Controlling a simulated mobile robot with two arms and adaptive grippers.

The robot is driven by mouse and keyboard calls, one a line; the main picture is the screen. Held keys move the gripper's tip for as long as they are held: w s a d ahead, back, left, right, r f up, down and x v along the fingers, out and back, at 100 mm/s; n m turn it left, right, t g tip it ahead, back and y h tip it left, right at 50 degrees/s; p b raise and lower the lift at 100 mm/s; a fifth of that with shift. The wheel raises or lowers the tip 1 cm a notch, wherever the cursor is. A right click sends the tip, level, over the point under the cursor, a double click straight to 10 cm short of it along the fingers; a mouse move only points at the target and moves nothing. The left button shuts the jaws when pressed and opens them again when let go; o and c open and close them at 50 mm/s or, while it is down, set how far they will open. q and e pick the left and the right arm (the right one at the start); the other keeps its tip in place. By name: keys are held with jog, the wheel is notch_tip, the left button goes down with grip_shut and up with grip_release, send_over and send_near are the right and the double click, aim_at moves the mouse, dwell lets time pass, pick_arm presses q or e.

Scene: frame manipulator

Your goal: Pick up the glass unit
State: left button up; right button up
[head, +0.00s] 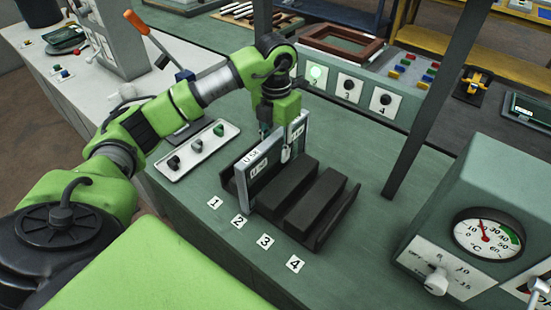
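The glass unit (262,162) looks like a thin, pale-framed upright panel with white labels near its top corners. It stands at the left end of a dark slotted rack (318,206) on the green bench, near number cards 1 and 2. My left gripper (277,142) points down at the top edge of the unit, with finger parts close to or touching it. The fingers are small and partly hidden, so I cannot tell whether they are closed on it. My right gripper is not in view.
A white switch panel (212,140) lies left of the rack. Number cards (265,241) lie in front. A dark post (435,105) and a temperature gauge box (485,235) stand to the right. A button panel (345,85) and wooden frame (343,42) are behind.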

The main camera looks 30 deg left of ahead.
aim_at(276, 161)
pick_arm(q)
jog(key=shift+w+f, duration=0.1)
jog(key=shift+f, duration=0.65)
jog(key=f+p, duration=0.1)
jog(key=f, duration=0.1)
jog(key=f+p, duration=0.1)
jog(key=f, duration=0.1)
jog(key=shift+w+a+p, duration=0.1)
jog(key=shift+a+p, duration=0.1)
jog(key=shift+p, duration=0.1)
jog(key=shift+f, duration=0.4)
jog(key=shift+w+f, duration=0.1)
jog(key=shift+f, duration=0.05)
grip_shut()
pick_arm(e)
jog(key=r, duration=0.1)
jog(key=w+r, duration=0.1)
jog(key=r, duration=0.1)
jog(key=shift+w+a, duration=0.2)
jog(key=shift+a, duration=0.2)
